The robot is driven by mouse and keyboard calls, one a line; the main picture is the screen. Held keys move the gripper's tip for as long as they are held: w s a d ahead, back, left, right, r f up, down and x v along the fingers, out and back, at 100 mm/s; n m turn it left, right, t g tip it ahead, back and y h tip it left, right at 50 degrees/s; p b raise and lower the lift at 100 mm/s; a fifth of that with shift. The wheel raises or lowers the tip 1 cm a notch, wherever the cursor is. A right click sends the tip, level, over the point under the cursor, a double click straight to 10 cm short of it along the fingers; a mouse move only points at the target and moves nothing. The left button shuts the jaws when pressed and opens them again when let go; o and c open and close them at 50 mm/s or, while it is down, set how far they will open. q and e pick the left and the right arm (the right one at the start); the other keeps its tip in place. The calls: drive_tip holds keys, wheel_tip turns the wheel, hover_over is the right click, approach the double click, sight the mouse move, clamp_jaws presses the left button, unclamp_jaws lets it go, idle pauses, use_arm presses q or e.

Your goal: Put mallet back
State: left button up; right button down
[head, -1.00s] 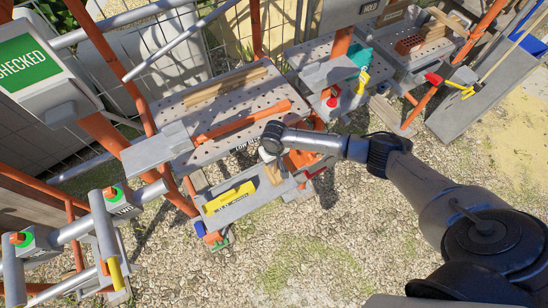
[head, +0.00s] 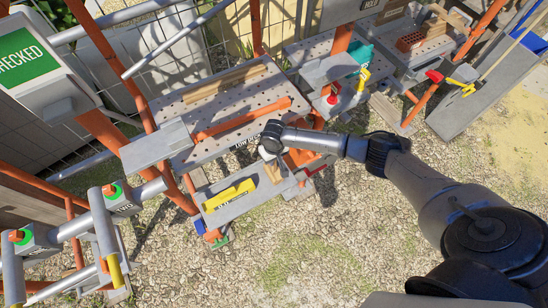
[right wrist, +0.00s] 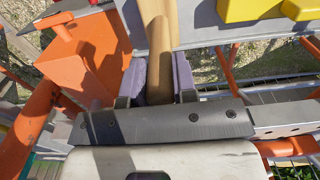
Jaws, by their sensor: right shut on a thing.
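My right arm comes in from the right in the head view, with its gripper (head: 268,152) low over the front shelf; the fingertips are hard to make out there. In the right wrist view my right gripper (right wrist: 158,78) is shut on a pale wooden handle (right wrist: 158,35), which I take for the mallet's. The handle runs between the two purple-grey finger pads. A short wooden piece also shows below the gripper in the head view (head: 272,172). The mallet's head cannot be made out clearly. My left gripper is not in view.
A grey front shelf (head: 240,207) bears a yellow tool (head: 229,195). Behind it is a perforated bench (head: 215,105) with an orange bar (head: 240,119) and wooden strips (head: 228,81). An orange block (right wrist: 85,65) is close left of the gripper. Open gravel lies in front.

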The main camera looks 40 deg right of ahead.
drive_tip(key=shift+f, duration=0.2)
idle(0.3)
drive_tip(key=c, duration=0.8)
unclamp_jaws()
wheel_tip(320, 180, up, 12)
drive_tip(key=shift+r+p, duration=0.2)
drive_tip(key=shift+p, duration=0.35)
drive_tip(key=shift+r, duration=0.7)
